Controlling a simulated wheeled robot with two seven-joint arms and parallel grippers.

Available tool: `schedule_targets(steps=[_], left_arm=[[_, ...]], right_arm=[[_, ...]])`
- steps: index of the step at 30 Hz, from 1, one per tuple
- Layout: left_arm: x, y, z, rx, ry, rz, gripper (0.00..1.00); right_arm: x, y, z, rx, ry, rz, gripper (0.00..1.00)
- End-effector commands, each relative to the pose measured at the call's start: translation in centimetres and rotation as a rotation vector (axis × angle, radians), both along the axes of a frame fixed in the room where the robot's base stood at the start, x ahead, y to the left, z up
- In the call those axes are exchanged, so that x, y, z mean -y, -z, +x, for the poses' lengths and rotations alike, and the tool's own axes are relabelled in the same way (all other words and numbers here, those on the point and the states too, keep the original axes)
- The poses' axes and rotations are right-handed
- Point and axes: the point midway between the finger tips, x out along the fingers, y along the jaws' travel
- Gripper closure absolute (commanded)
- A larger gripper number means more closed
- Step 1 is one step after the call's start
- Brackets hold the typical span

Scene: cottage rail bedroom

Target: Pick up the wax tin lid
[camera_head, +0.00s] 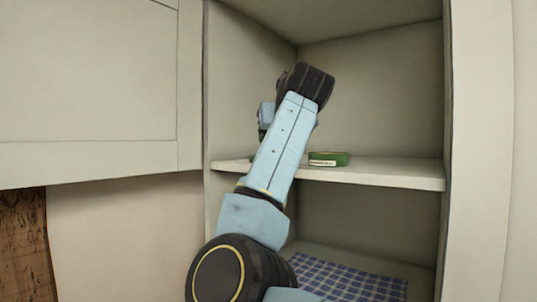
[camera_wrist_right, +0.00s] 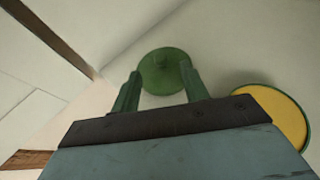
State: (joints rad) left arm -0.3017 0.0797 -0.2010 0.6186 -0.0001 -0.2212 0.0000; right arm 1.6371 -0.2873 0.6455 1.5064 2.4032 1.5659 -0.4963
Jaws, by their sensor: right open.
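The wax tin lid is a round dark green disc (camera_wrist_right: 161,68) on the pale shelf in the right wrist view. My right gripper (camera_wrist_right: 161,74) is open, with one finger at each side of the lid's near edge. I cannot tell whether the fingers touch it. The open tin with yellow wax (camera_wrist_right: 268,116) stands to the right of the lid, apart from it. In the head view the green tin (camera_head: 328,159) with a pale label sits on the shelf, right of my arm. The lid and my right fingertips are hidden behind my arm there. My left gripper is out of view.
The shelf (camera_head: 400,170) lies inside an open cupboard, with side walls (camera_head: 245,90) close to my arm. A blue checked cloth (camera_head: 350,280) lies in the compartment below. A cabinet door or panel (camera_head: 90,80) is on the left. The shelf right of the tin is clear.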

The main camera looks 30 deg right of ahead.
Motion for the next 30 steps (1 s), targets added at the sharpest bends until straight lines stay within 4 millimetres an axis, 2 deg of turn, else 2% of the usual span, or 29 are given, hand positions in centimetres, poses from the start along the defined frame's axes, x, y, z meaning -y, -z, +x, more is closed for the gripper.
schedule_targets(steps=[3, 10, 19, 27, 30], left_arm=[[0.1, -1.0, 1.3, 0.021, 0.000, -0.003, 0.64], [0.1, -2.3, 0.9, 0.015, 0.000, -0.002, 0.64], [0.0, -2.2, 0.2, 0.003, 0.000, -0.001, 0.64], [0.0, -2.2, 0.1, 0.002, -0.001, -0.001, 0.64], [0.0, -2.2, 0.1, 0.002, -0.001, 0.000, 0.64]], right_arm=[[0.4, 0.6, 1.2, -0.006, 0.001, 0.000, 0.55], [1.3, 1.8, 4.0, -0.004, 0.001, 0.000, 0.55], [1.4, 2.2, 4.4, -0.001, 0.000, -0.001, 0.55], [1.4, 2.1, 4.4, -0.001, 0.000, -0.001, 0.91], [1.4, 2.1, 4.4, -0.001, 0.000, 0.000, 1.00]])
